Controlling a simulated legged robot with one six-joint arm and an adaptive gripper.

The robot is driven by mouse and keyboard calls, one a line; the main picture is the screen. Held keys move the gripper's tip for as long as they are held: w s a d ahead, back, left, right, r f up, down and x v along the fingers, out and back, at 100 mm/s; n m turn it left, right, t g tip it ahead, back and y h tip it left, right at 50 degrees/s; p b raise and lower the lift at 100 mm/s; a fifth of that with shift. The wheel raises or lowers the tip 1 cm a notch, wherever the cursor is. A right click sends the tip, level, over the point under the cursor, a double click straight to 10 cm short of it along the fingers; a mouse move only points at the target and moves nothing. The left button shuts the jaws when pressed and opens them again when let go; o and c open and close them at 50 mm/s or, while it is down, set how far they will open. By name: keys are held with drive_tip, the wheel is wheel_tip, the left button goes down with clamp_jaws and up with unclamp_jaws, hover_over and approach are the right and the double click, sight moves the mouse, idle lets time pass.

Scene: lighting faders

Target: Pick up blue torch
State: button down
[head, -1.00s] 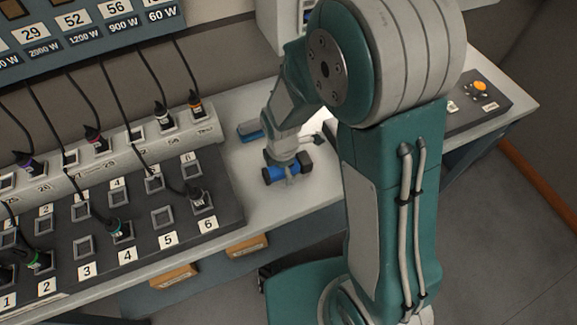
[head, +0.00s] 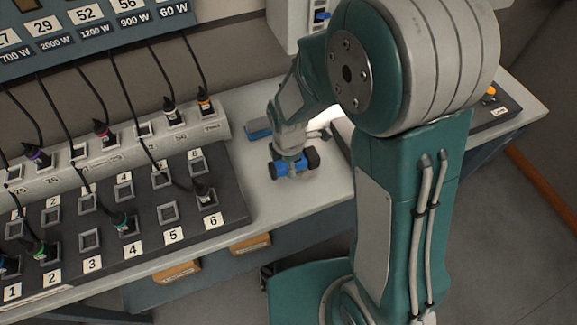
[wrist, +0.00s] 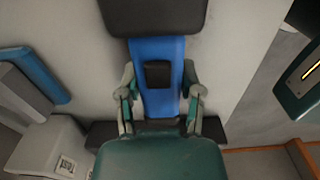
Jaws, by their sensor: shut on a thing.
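The blue torch (head: 287,167) has a blue middle and black ends. It lies over the white bench top, to the right of the numbered socket board. My gripper (head: 292,163) is above it and shut on its blue body. In the wrist view the torch's blue body (wrist: 157,60) with a dark patch stands between the two fingers of my gripper (wrist: 160,100), and one black end shows at the top. My own wrist housing hides part of its lower end. I cannot tell whether the torch touches the bench.
The socket board (head: 150,239) with plugs and cables lies at the left. A blue and grey object (head: 258,130) lies behind the torch; a blue-edged one also shows in the wrist view (wrist: 38,77). A dark panel with an orange knob (head: 490,92) is at the right.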

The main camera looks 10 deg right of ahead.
drive_tip(key=s+r, duration=1.4)
drive_tip(key=r, duration=0.3)
drive_tip(key=shift+d+r, duration=0.2)
drive_tip(key=shift+d, duration=0.25)
idle(0.4)
drive_tip(key=shift+s, duration=0.15)
idle(0.3)
